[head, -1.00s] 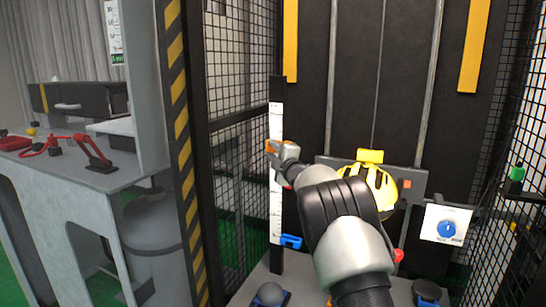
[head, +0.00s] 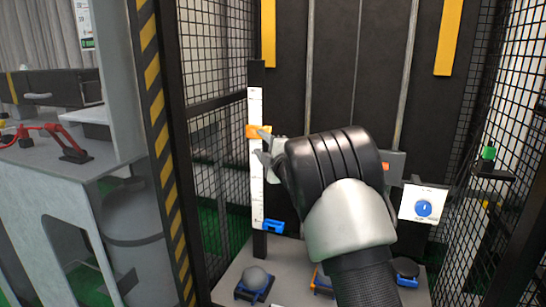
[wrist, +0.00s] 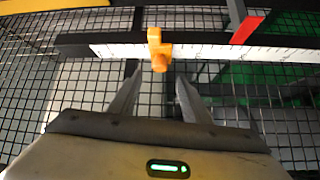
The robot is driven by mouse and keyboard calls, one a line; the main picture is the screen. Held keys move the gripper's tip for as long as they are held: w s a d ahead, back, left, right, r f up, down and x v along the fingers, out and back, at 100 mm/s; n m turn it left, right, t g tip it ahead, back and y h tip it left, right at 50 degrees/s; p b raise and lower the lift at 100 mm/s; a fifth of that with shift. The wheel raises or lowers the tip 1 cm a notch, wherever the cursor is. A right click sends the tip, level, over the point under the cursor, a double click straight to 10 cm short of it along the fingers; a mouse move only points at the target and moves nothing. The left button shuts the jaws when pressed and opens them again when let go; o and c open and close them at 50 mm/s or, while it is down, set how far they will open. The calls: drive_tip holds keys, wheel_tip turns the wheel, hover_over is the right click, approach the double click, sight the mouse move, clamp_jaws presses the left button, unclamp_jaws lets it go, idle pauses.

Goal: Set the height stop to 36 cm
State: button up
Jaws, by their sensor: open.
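The orange height stop (head: 257,131) sits on a white scale strip (head: 256,180) on a dark upright post, in the upper part of the strip in the head view. The scale's figures are too small to read. My gripper (head: 266,150) is open just right of and slightly below the stop in the head view. In the wrist view the strip (wrist: 110,51) runs across the picture, and the orange stop (wrist: 159,50) with its knob lies just beyond and between my parted fingertips (wrist: 158,80). I see no finger closed on it.
A blue clip (head: 273,226) is low on the post. Mesh walls (head: 215,130) enclose the tower; a red piece (wrist: 247,30) is beside the strip.

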drive_tip(key=v, duration=0.9)
drive_tip(key=shift+s, duration=0.35)
drive_tip(key=shift+d+r, duration=0.1)
drive_tip(key=shift+d, duration=0.05)
drive_tip(key=s+d+r+m+g+h, duration=0.35)
drive_tip(key=s+d+m+h, duration=0.35)
drive_tip(key=s+d+m, duration=0.4)
drive_tip(key=s+f+m+g, duration=0.3)
drive_tip(key=s, duration=0.9)
drive_tip(key=s+f+m+g, duration=0.2)
drive_tip(key=s+m+g, duration=0.15)
drive_tip(key=s, duration=0.75)
drive_tip(key=s+f+m+g, duration=0.2)
drive_tip(key=s+f+m, duration=0.15)
drive_tip(key=s, duration=0.85)
wheel_tip(320, 180, up, 22)
drive_tip(key=p, duration=2.2)
drive_tip(key=shift+w+a+r+p, duration=0.2)
drive_tip(key=shift+w+a+p, duration=0.05)
drive_tip(key=shift+w+p, duration=0.1)
